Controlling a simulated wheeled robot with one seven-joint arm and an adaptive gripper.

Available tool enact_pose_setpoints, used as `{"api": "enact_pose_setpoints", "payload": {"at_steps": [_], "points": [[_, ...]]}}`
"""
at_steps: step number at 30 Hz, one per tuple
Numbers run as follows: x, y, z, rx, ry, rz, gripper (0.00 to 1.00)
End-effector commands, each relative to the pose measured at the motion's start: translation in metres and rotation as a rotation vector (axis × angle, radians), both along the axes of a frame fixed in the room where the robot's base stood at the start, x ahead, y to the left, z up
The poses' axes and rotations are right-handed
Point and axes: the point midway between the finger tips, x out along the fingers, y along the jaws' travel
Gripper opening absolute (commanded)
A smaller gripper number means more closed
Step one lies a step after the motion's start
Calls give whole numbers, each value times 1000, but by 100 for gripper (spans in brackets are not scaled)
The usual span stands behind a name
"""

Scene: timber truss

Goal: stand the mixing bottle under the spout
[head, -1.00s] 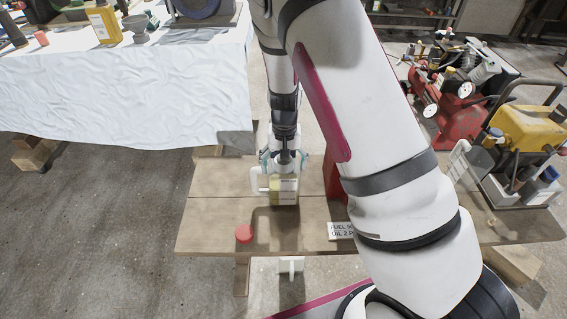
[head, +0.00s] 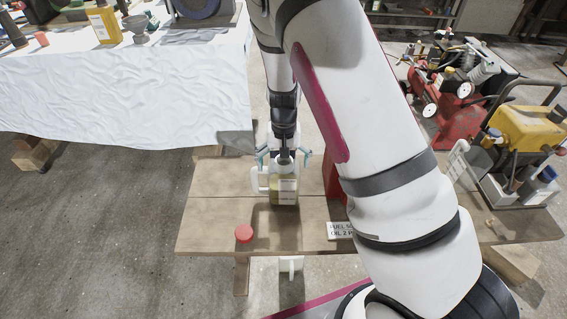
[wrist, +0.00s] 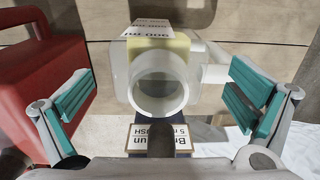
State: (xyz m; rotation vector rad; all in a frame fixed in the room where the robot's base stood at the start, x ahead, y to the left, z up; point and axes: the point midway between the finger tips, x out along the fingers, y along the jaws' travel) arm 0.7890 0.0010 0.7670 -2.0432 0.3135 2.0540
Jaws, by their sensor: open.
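The mixing bottle (head: 286,190) is translucent with yellowish liquid, a white label and a side handle. It stands upright on the wooden bench (head: 220,215). In the wrist view the bottle (wrist: 148,68) shows its round open mouth facing the camera. My gripper (head: 285,158) is open above and around the bottle's top. In the wrist view the teal-padded fingers of my gripper (wrist: 160,100) are spread wide on both sides, clear of the bottle. I cannot make out a spout.
A red container (head: 333,182) stands close right of the bottle, partly hidden by my arm; it also shows in the wrist view (wrist: 38,78). A red cap (head: 244,233) and a lettered sign (head: 341,231) are near the front edge. The bench's left part is clear.

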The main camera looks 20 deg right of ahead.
Motion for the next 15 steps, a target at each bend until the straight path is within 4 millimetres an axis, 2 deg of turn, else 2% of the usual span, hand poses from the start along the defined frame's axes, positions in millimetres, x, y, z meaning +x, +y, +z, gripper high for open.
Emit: {"api": "enact_pose_setpoints", "payload": {"at_steps": [1, 9, 15], "points": [[3, 0, 15, 1, -10, 1, 100], [3, -1, 75, 1, -14, 1, 100], [3, -1, 106, 1, -13, -1, 100]]}}
